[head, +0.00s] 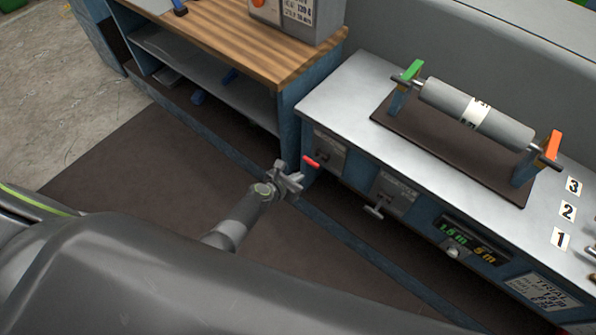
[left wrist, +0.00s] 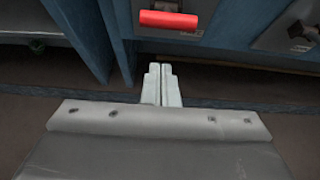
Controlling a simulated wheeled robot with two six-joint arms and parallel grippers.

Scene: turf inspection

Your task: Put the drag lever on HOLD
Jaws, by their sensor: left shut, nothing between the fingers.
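A lever with a red grip (head: 312,162) sticks out from a plate on the front of the blue and grey bench, at its left end. It also shows in the left wrist view as a red bar (left wrist: 168,19) near the top. A second control with a grey T-shaped handle (head: 373,211) sits to its right. The plates' lettering is too small to read, so I cannot tell the HOLD mark. My left gripper (head: 290,183) is shut and empty, just left of and below the red grip; its fingertips (left wrist: 161,68) appear apart from it. My right gripper is not in view.
A roller (head: 450,105) between green and orange clamps stands on a brown board (head: 400,137) on the bench top. Number cards and a lit display (head: 468,240) are at the right. A wood-topped shelf unit (head: 220,40) adjoins at the left. The dark floor mat is clear.

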